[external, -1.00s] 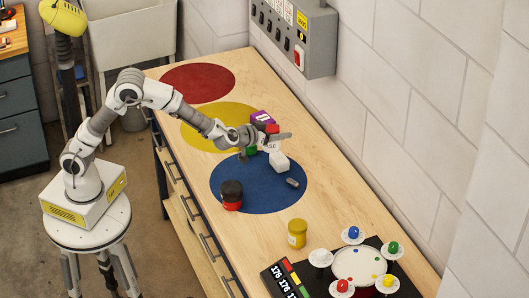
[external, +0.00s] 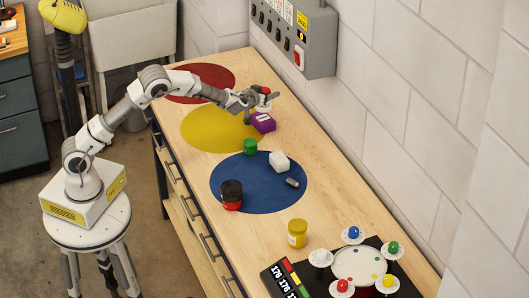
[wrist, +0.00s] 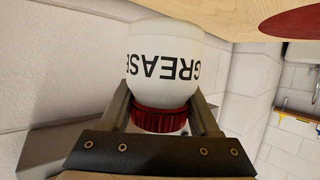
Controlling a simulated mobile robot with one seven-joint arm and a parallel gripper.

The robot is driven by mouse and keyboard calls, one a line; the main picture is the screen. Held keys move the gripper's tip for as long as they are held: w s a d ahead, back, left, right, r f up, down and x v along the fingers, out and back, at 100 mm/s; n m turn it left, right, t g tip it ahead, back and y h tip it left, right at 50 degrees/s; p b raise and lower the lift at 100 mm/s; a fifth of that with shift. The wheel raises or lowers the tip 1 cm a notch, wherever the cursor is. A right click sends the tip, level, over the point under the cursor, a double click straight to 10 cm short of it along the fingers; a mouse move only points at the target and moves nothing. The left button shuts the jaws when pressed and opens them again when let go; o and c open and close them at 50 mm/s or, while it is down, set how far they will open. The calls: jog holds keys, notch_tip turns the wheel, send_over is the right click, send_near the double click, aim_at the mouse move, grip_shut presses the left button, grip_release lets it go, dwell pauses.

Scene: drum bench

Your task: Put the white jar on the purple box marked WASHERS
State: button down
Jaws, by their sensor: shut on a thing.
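The white jar (wrist: 165,60) has a red ribbed lid and black GREASE lettering. In the wrist view it is upside down in the picture, its lid between the two fingers. My gripper (wrist: 162,118) is shut on it. In the external view my gripper (external: 258,95) is over the far part of the bench, with the red lid showing and little of the white body. The purple box (external: 263,122) lies just in front of the gripper, at the yellow circle's right edge. Its white label is too small to read. The jar's height above the bench is unclear.
A yellow jar (external: 297,233) stands nearer. A wall control box (external: 297,40) hangs beside the bench.

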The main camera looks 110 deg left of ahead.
jog(key=a+f, duration=0.1)
jog(key=s+a, duration=0.1)
jog(key=shift+s+a+f, duration=0.15)
jog(key=shift+a+f, duration=0.25)
jog(key=shift+f+b, duration=0.8)
jog(key=shift+f, duration=1.15)
jog(key=shift+f, duration=0.1)
jog(key=shift+c, duration=0.6)
grip_release()
jog(key=shift+f, duration=0.1)
jog(key=shift+r, duration=0.25)
jog(key=v, duration=1.2)
jog(key=shift+p, duration=0.3)
